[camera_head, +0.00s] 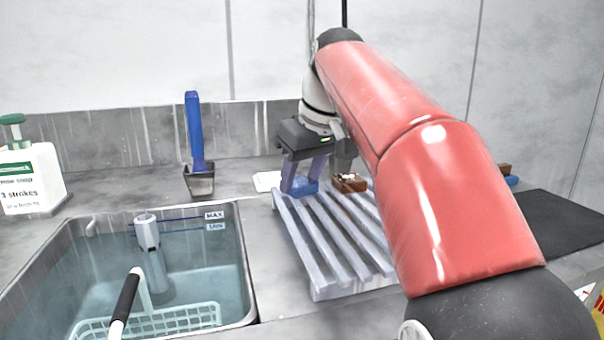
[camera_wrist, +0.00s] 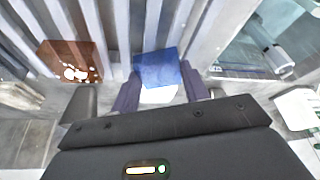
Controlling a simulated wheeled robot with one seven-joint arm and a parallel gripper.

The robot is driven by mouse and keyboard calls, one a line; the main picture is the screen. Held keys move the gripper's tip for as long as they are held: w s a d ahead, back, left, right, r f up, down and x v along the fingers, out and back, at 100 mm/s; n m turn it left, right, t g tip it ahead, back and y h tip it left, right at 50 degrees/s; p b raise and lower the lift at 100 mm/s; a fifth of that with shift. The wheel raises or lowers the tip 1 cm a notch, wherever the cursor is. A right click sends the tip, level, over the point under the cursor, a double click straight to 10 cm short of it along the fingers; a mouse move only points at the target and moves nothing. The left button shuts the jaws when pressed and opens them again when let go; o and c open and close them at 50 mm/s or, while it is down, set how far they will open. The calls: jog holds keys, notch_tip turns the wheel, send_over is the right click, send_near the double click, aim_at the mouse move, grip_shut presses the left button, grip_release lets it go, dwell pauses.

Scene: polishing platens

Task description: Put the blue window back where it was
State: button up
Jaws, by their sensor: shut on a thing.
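The blue window (camera_head: 305,186) is a small flat blue square at the back end of the slatted rack. In the wrist view the blue window (camera_wrist: 157,68) sits between the two purple-grey fingers of my gripper (camera_wrist: 160,92). My gripper (camera_head: 302,182) points down and is shut on it. I cannot tell whether the window touches the slats or hangs just above them. A pale white patch shows beside the window between the fingers.
The grey slatted rack (camera_head: 318,284) stands right of the water-filled sink (camera_head: 252,275). A brown block with white bits (camera_head: 350,183) is close right of my gripper. A blue-handled tool in a metal cup (camera_head: 199,182) and a soap bottle (camera_head: 45,180) stand left. A dark mat (camera_head: 560,225) lies right.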

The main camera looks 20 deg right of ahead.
jog(key=shift+f, duration=0.2)
jog(key=o, duration=1.1)
